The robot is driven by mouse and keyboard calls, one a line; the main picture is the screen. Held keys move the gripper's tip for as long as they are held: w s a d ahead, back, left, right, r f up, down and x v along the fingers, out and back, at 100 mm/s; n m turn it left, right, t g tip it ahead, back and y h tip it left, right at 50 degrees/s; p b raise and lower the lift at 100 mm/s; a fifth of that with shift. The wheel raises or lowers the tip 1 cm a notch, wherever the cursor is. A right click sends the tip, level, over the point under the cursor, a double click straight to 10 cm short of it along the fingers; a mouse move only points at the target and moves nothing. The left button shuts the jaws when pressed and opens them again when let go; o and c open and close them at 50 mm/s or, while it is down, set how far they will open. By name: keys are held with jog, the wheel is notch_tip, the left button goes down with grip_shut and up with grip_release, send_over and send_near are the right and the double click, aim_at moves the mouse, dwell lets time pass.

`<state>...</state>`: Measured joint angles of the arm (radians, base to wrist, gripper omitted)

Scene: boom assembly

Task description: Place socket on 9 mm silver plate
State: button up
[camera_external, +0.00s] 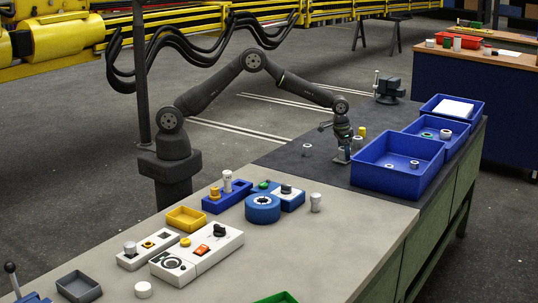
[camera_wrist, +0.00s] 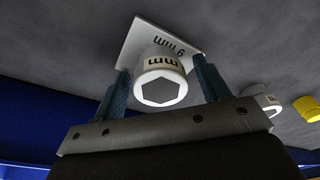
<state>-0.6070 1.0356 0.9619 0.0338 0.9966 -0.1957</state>
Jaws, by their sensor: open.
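A white-silver socket (camera_wrist: 160,84) with a hexagonal opening and a black "mm" marking shows in the wrist view. It stands on or directly over a pale square plate (camera_wrist: 140,38) marked "9 mm". My gripper (camera_wrist: 163,80) has its two blue-grey fingers apart, one on each side of the socket; light gaps show between fingers and socket. In the external view my gripper (camera_external: 342,156) is low over the dark bench part, just left of the large blue bin. The socket and plate are mostly hidden there by the gripper.
A large blue bin (camera_external: 372,181) stands close right of my gripper, with small parts inside. A yellow piece (camera_external: 362,131) and a white piece (camera_external: 357,143) stand just behind. A small ring-like part (camera_external: 306,148) lies to the left. Dark bench to the left is mostly clear.

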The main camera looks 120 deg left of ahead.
aim_at(340, 148)
notch_tip(340, 148, up, 12)
jog(key=s+d, duration=0.1)
jog(key=shift+s+d, duration=0.15)
dwell(0.4)
jog(key=f, duration=0.4)
jog(key=a+f, duration=0.1)
jog(key=f, duration=0.3)
jog(key=w+f, duration=0.1)
jog(key=f, duration=0.3)
jog(key=shift+w+a+f, duration=0.1)
jog(key=shift+a+f, duration=0.05)
jog(key=shift+f, duration=0.15)
notch_tip(340, 148, up, 3)
jog(key=shift+r, duration=0.8)
